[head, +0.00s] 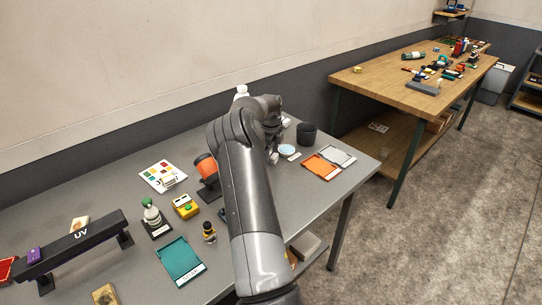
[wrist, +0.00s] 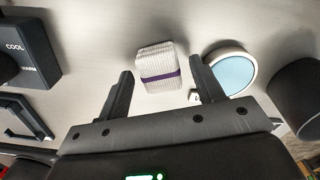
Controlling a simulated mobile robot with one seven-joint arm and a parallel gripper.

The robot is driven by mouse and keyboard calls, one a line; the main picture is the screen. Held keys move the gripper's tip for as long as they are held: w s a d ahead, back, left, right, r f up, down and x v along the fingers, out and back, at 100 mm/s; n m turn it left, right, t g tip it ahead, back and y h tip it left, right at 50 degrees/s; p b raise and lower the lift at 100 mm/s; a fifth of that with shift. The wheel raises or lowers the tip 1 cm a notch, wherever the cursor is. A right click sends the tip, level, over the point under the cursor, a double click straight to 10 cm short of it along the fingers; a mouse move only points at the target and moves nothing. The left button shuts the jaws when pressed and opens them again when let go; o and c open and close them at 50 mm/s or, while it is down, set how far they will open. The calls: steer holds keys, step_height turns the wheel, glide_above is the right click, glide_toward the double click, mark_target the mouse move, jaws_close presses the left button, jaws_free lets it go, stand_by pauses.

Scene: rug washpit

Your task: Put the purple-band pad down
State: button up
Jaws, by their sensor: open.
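In the wrist view, the purple-band pad (wrist: 158,62) is a white, ribbed block with a purple strip around its middle. It appears to rest on the grey tabletop. My gripper (wrist: 160,82) is open, with one finger on each side of the pad's near end and visible gaps between them. In the head view my arm hides the fingers and the pad cannot be made out. A light-blue round dish with a white rim (wrist: 231,72) lies just right of the right finger; it also shows in the head view (head: 287,149).
A dark cup (wrist: 300,98) stands right of the dish. A black box marked COOL and WARM (wrist: 25,50) is at the left. Orange (head: 319,166) and grey (head: 338,155) trays lie near the table's right end. A teal tray (head: 180,262) and a UV bar (head: 80,240) are at front left.

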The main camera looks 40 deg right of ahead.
mark_target(271, 154)
step_height(271, 154, up, 11)
steer(key=s+a+r+n+t, duration=0.1)
steer(key=s+a+r+n, duration=0.1)
steer(key=a+r+n, duration=0.35)
steer(key=s+a+r+n+t, duration=0.1)
steer(key=s+a+r+n, duration=0.1)
steer(key=a+r, duration=0.6)
steer(key=s+a+r+n+t, duration=0.15)
steer(key=s+a+n, duration=0.25)
steer(key=a, duration=0.4)
steer(key=s+a+r+n, duration=0.3)
steer(key=s+a+n, duration=0.1)
steer(key=a, duration=0.4)
steer(key=s+a+f+n+t, duration=0.1)
steer(key=s+a+f+n, duration=0.1)
steer(key=s+a+n, duration=0.6)
steer(key=s+a+f+n+t, duration=0.1)
steer(key=s+a+f+n, duration=0.2)
steer(key=s+a+n, duration=0.5)
steer(key=s+a, duration=0.1)
steer(key=s, duration=0.3)
steer(key=shift+a+f, duration=0.2)
steer(key=shift+f, duration=0.05)
